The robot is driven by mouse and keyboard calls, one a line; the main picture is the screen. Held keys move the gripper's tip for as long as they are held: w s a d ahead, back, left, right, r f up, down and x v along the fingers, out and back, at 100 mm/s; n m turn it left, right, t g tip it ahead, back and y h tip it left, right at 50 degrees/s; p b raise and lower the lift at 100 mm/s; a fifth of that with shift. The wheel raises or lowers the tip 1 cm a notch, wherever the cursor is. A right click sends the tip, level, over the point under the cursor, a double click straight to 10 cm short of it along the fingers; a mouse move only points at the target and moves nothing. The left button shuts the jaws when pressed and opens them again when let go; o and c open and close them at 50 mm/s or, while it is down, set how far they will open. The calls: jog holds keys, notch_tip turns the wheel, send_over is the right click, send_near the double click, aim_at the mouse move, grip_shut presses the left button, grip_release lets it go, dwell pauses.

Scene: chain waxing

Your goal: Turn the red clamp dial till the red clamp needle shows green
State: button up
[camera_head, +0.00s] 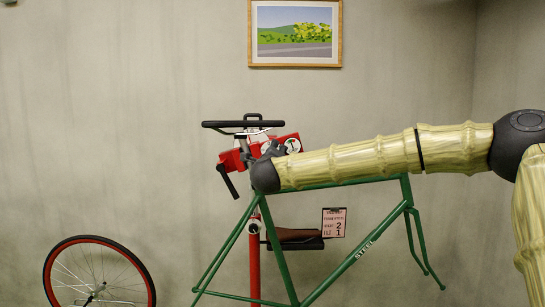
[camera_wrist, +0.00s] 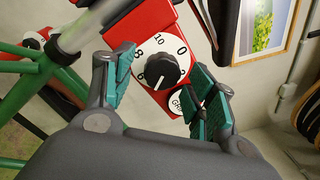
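The red clamp (camera_head: 231,161) is at the top of the bike stand; its red body (camera_wrist: 150,18) also shows in the wrist view. Its dial is a black knob (camera_wrist: 162,70) on a white numbered face with 0, 10, 8 and 6 readable. My gripper (camera_wrist: 160,76) is open, with its teal-padded fingers on either side of the knob; whether they touch it I cannot tell. A round white gauge (camera_wrist: 182,102) below the dial is partly hidden by the right finger. The gauge also shows in the head view (camera_head: 293,145), too small to read its needle.
A green bike frame (camera_head: 365,246) hangs on the red stand post (camera_head: 255,262), just below my arm. A black tray (camera_head: 300,243) and a small sign (camera_head: 334,222) are behind it. A red-rimmed wheel (camera_head: 148,275) leans at left. A picture (camera_head: 294,60) hangs on the wall.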

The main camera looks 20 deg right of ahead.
jog(key=shift+s+a+r, duration=0.1)
jog(key=shift+a, duration=0.05)
jog(key=v, duration=1.1)
jog(key=shift+s, duration=0.4)
jog(key=shift+a, duration=0.15)
